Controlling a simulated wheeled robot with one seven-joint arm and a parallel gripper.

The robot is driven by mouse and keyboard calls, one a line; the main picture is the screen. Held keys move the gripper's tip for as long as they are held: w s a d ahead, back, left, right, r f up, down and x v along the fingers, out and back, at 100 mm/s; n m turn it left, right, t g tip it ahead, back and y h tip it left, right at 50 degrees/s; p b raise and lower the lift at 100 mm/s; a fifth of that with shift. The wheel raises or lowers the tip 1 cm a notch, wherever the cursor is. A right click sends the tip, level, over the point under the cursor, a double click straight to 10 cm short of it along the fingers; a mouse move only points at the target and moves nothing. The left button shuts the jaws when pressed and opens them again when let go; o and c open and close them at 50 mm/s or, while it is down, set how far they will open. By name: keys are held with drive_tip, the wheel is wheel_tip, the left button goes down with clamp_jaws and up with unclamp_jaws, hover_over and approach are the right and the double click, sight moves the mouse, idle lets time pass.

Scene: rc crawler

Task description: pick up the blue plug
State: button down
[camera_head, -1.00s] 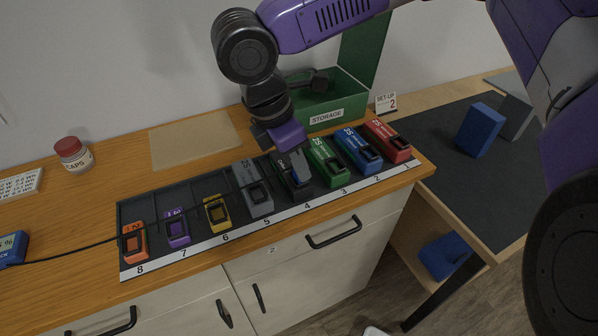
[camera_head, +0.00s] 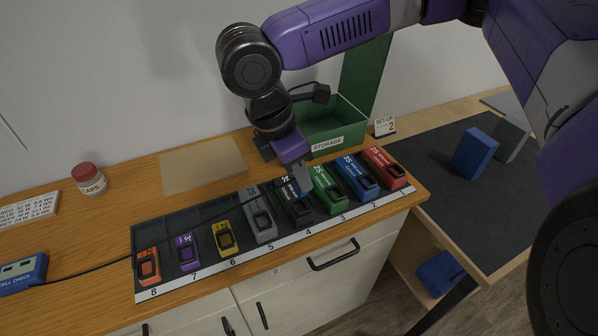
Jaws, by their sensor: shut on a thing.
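My gripper (camera_head: 297,163) points down over the battery rack, above slot 4. It is shut on a small blue-grey plug (camera_head: 302,180), which hangs just below the purple gripper body. The thin black cable (camera_head: 105,268) runs from the blue cell checker (camera_head: 22,274) at the left, across the rack, to the plug. The plug overlaps the top of the black battery (camera_head: 294,203) in slot 4 in this view. I cannot tell whether they touch.
The rack (camera_head: 143,238) holds several coloured batteries, including green (camera_head: 327,188), blue (camera_head: 357,177) and red (camera_head: 383,168) on the right. A green storage box (camera_head: 335,125) stands behind my gripper. A red-capped jar (camera_head: 89,179) stands at the left.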

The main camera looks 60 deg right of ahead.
wheel_tip(320, 180, up, 14)
drive_tip(key=p, duration=1.3)
drive_tip(key=shift+r, duration=0.25)
